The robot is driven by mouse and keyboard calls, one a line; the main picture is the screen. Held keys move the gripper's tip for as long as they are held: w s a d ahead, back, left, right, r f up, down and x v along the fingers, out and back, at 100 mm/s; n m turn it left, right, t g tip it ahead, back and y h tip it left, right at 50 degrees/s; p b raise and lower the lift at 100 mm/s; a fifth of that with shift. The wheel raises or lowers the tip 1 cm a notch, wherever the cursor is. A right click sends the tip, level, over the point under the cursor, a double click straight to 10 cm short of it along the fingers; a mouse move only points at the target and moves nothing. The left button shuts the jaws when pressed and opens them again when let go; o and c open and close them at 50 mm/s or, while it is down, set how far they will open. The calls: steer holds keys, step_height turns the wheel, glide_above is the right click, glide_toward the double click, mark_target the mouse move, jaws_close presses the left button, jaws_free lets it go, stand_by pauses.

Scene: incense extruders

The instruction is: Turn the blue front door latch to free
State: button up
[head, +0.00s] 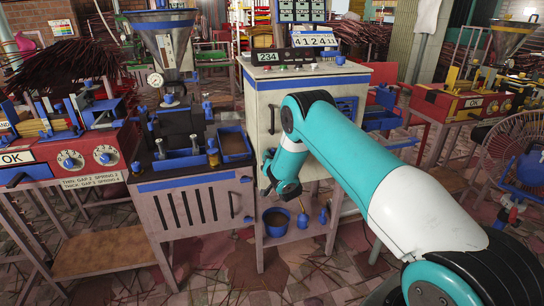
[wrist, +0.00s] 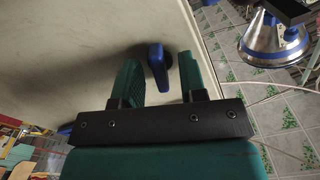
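The blue front door latch (wrist: 158,66) shows in the wrist view as a short blue lever on a cream panel, slightly tilted in the picture. My gripper (wrist: 161,57) is open, its two green fingers apart on either side of the latch. A gap shows between the latch and each finger; how deep it lies between them is hard to tell. In the head view the cream cabinet (head: 262,105) stands in the middle, with my arm across its front. The latch and my fingertips are hidden there behind my arm.
A black bar handle (head: 272,120) is on the cabinet front. A lower shelf (head: 290,237) holds a bucket (head: 276,218). A slotted grey cabinet (head: 195,207) stands left, a red machine (head: 70,160) beyond it. A metal hopper (wrist: 268,45) is at the wrist view's upper right.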

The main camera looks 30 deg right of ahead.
jaws_close()
steer(key=shift+n, duration=0.3)
steer(key=n+b, duration=0.1)
steer(key=n, duration=1)
steer(key=shift+b, duration=0.35)
stand_by(0.4)
